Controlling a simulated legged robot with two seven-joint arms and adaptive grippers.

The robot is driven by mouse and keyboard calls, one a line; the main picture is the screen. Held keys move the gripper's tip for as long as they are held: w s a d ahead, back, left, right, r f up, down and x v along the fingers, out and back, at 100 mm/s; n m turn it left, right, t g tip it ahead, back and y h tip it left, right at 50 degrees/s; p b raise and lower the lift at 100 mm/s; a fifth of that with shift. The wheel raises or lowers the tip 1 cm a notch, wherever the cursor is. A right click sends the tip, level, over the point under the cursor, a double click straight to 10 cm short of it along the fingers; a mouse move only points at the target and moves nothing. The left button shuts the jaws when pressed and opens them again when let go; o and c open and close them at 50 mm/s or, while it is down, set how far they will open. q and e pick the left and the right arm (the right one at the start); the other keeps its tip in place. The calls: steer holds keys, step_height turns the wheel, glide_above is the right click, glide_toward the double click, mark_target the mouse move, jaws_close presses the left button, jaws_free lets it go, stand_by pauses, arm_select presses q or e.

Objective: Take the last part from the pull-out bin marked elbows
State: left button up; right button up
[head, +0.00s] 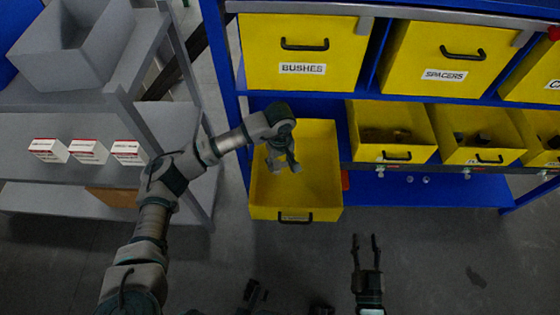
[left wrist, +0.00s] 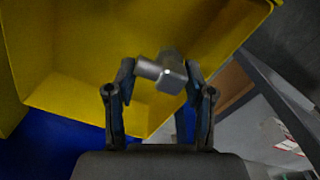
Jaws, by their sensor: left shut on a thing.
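A yellow pull-out bin (head: 315,187) is drawn out from the lower row of the blue rack. Its front label is too small and dark to read. My left gripper (head: 284,165) is over this bin's opening, pointing down. In the left wrist view, my left gripper (left wrist: 158,85) is shut on a grey metal elbow part (left wrist: 170,72), with the yellow bin (left wrist: 75,55) behind it. No other part shows inside the bin, though my arm hides some of it. My right gripper (head: 367,240) is open and empty, right of and below the bin.
Bins marked BUSHES (head: 300,50) and SPACERS (head: 445,60) hang above. Other yellow bins (head: 390,152) with dark parts sit to the right. A grey shelf unit (head: 60,125) at the left holds a grey open box (head: 75,45) and small white-and-red boxes (head: 88,151). The floor in front is mostly clear.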

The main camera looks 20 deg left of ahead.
arm_select(q)
steer(key=shift+s+r, duration=0.15)
steer(key=shift+s, duration=0.2)
steer(key=s+d+p, duration=0.2)
steer(key=s, duration=0.5)
steer(key=s+d+p, duration=0.2)
steer(key=s+p, duration=0.1)
steer(key=s, duration=0.5)
steer(key=shift+s+d, duration=0.3)
arm_select(e)
step_height(320, 180, up, 8)
steer(key=shift+t, duration=0.3)
steer(key=shift+f, duration=0.1)
